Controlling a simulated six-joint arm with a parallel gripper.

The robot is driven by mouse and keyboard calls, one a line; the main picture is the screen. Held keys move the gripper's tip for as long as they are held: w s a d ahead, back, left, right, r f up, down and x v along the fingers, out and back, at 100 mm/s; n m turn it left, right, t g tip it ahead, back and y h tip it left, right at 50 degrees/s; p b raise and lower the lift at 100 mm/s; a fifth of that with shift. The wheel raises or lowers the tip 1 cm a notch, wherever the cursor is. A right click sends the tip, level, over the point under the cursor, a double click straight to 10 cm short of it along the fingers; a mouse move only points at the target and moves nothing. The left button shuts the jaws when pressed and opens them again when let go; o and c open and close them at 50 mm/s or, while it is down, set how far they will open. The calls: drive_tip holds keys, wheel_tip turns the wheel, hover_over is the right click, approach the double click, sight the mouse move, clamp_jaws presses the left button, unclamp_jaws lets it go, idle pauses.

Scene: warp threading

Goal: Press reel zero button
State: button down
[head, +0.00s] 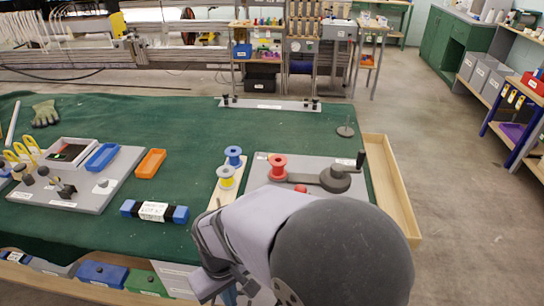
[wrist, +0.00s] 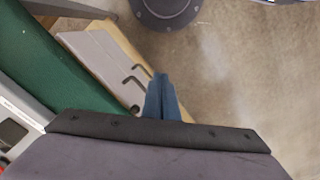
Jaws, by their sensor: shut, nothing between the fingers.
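A small red round piece (head: 300,188) shows at the edge of my arm on the grey winding board (head: 258,182); my arm hides part of it, and I cannot tell if it is the reel zero button. On the same board stand a red spool (head: 277,166) and a dark crank (head: 336,178). My gripper (head: 229,296) is low at the table's front edge, apart from the board, partly hidden by my arm. In the wrist view its blue fingers (wrist: 161,98) are shut and empty, over the table's edge and floor.
Blue and yellow spools (head: 233,155) stand on a wooden strip left of the board. A wooden tray (head: 392,190) runs along the right edge. A grey panel (head: 105,190) with blue bin lies left. Green cloth (head: 190,125) is clear at the back.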

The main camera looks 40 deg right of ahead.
drive_tip(key=w+r+m+p, duration=0.2)
drive_tip(key=w, duration=0.2)
drive_tip(key=w+d+r+m+t+y+p, duration=0.1)
drive_tip(key=w+r+m+p, duration=0.1)
drive_tip(key=w, duration=0.1)
drive_tip(key=w+d+r+m+y+p, duration=0.1)
drive_tip(key=w+r+m+p, duration=0.1)
drive_tip(key=w+m, duration=0.1)
drive_tip(key=shift+w+d+r+t, duration=0.1)
drive_tip(key=shift+w+r+t, duration=0.05)
drive_tip(key=shift+w, duration=0.3)
drive_tip(key=shift+w+d+r+t, duration=0.1)
drive_tip(key=shift+w+t, duration=0.05)
drive_tip(key=shift+w, duration=0.25)
drive_tip(key=w+d+r+m+t+p, duration=0.3)
drive_tip(key=w+d+r+m+p, duration=0.2)
drive_tip(key=w+d+m, duration=0.5)
drive_tip(key=w+d+r+m+t+h+p, duration=0.1)
drive_tip(key=w+d+m+p, duration=0.2)
drive_tip(key=d, duration=0.5)
drive_tip(key=w+d+r+m+t+p, duration=0.2)
drive_tip(key=d+m, duration=0.2)
drive_tip(key=d, duration=0.4)
drive_tip(key=w+d+r+m+t+h+p, duration=0.1)
drive_tip(key=w+d+r+m+p, duration=0.1)
drive_tip(key=d, duration=0.6)
drive_tip(key=shift+w+d+m+t+h+p, duration=0.3)
drive_tip(key=shift+w+d+m+p, duration=0.1)
drive_tip(key=shift+w+m+p, duration=0.45)
drive_tip(key=shift+f, duration=0.15)
